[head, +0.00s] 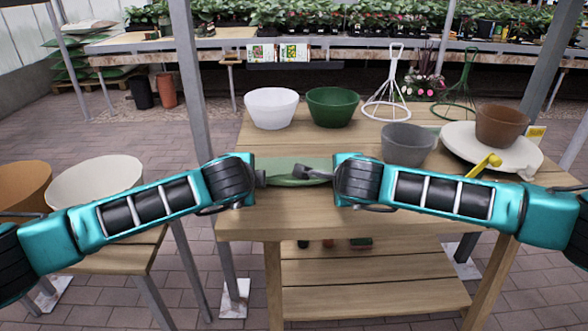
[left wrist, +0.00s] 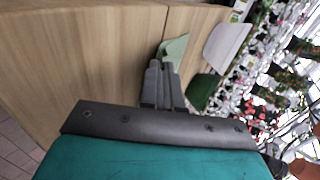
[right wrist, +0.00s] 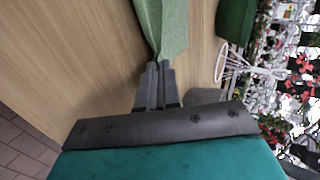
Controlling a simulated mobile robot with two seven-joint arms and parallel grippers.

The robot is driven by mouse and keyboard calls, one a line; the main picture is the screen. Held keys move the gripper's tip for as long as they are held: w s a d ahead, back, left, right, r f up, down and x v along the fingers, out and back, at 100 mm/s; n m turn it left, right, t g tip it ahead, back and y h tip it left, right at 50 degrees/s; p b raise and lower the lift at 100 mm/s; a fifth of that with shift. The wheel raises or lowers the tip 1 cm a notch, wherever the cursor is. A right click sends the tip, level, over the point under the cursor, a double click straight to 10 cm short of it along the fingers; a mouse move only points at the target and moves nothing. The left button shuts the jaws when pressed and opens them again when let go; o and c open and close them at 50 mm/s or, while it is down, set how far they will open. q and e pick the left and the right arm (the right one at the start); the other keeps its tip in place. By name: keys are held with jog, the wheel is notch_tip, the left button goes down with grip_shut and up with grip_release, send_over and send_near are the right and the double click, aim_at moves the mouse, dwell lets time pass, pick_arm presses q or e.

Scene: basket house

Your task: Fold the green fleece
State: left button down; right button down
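The green fleece (head: 288,164) lies low across the front of the wooden table, between my two grippers, partly hidden by my right arm. My left gripper (head: 261,178) is at its left end. In the left wrist view its fingers (left wrist: 160,66) are together, with a corner of the fleece (left wrist: 176,47) at their tips. My right gripper (head: 300,172) is at its right part. In the right wrist view its fingers (right wrist: 157,66) are closed, and the fleece (right wrist: 167,22) narrows to a pinch between them.
The table (head: 290,220) holds a white bowl (head: 271,107), a green bowl (head: 332,106) and a grey pot (head: 408,144) behind the fleece. A brown pot (head: 502,125) stands on a pale dish (head: 460,138) at right. The table's front strip is clear.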

pick_arm(q)
jog(key=c, duration=1)
grip_release()
pick_arm(e)
jog(key=c, duration=1)
grip_release()
pick_arm(q)
jog(key=s+r, duration=0.6)
jog(key=r, duration=0.3)
pick_arm(e)
jog(key=s+r, duration=0.6)
jog(key=r, duration=0.3)
